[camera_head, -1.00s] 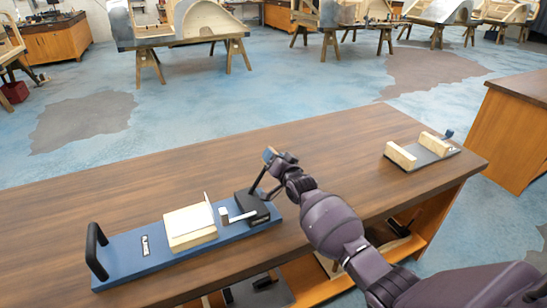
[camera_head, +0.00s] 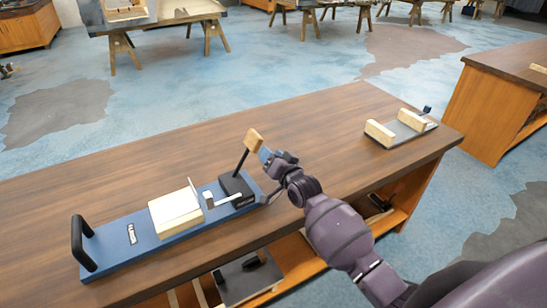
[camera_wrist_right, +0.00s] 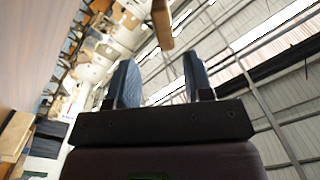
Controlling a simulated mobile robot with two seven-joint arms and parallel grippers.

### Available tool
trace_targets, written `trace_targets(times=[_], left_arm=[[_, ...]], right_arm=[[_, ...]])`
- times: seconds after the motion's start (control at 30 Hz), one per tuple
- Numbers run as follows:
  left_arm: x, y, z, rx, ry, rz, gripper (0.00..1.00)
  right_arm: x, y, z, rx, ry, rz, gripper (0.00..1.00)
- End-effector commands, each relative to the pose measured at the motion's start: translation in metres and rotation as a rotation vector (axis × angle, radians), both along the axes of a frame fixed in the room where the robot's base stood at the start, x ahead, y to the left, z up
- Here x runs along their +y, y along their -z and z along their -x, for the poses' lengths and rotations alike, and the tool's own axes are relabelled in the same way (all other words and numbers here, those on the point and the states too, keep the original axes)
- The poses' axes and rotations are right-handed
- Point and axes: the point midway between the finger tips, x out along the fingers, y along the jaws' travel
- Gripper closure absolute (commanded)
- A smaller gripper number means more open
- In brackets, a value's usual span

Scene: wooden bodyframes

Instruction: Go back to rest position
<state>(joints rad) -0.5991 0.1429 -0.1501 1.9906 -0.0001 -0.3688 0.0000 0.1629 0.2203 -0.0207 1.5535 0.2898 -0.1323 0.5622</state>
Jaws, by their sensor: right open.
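A blue board (camera_head: 118,247) with a black handle (camera_head: 82,243) lies on the wooden workbench. It carries a wooden block (camera_head: 172,212) and a black clamp (camera_head: 236,186). The clamp's lever stands up, tilted slightly right, with a wooden knob (camera_head: 254,140) on top. My right gripper (camera_head: 268,156) is just right of and below the knob. In the right wrist view its two blue fingers (camera_wrist_right: 160,80) are apart with nothing between them. The knob (camera_wrist_right: 162,24) shows beyond the fingertips, apart from them. My left gripper is out of view.
A grey board with wooden blocks (camera_head: 381,134) lies at the bench's (camera_head: 330,108) right end. A shelf (camera_head: 290,262) below holds another board (camera_head: 250,277). An orange cabinet (camera_head: 482,112) stands at the right. The bench's middle back is clear.

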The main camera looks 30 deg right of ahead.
Motion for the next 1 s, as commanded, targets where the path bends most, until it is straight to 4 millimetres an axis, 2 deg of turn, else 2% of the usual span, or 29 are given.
trace_targets(times=[0.2,0.77,0.9,1.0], left_arm=[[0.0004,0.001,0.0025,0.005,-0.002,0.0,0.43],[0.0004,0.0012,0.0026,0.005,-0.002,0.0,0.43],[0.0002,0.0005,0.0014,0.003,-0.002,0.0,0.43],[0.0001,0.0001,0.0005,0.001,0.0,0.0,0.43]], right_arm=[[-0.0007,-0.0007,0.0112,-0.001,0.0,0.0,0.53],[-0.0007,-0.0005,0.0115,-0.002,0.001,0.01,0.53],[-0.0005,0.0013,0.0115,0.008,-0.001,0.093,0.53],[0.0041,-0.0073,0.0123,0.003,-0.008,0.207,0.53]])
